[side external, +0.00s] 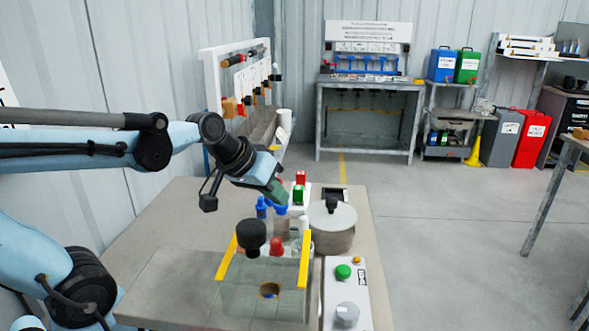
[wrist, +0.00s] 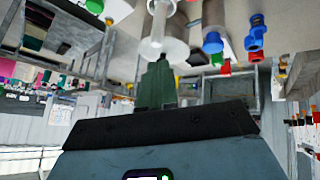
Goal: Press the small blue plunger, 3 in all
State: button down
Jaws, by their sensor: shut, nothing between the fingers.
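Two small blue tops stand close together on the table in the side external view. One blue top (side external: 262,207) is at the left, and another blue top (side external: 280,210) is just right of it, above a pale cylinder. I cannot tell for sure which is the small blue plunger. My gripper (side external: 278,194), with green fingers, is shut and empty, tilted down just above the right-hand blue top. Whether it touches is unclear. In the wrist view the shut fingers (wrist: 157,70) point toward a clear cylinder (wrist: 160,38); blue parts (wrist: 255,38) show to the right.
A clear box (side external: 262,290) with yellow side bars, a black knob (side external: 252,236) and a red knob (side external: 276,246) stands in front. A round grey pot (side external: 333,230) and a white button panel (side external: 346,300) are to the right. Red and green blocks (side external: 299,187) stand behind.

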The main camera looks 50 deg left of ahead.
jog(key=w+a+r+n+t, duration=0.1)
jog(key=w+a+r+n, duration=0.2)
jog(key=w+a+n, duration=0.2)
jog(key=w+a, duration=0.2)
jog(key=a, duration=0.2)
jog(key=shift+a+r+t, duration=0.2)
jog(key=shift+a+t, duration=0.1)
jog(key=shift+f, duration=4.45)
jog(key=shift+f, duration=0.15)
jog(key=shift+f, duration=0.25)
jog(key=shift+f, duration=0.95)
jog(key=shift+r, duration=1.4)
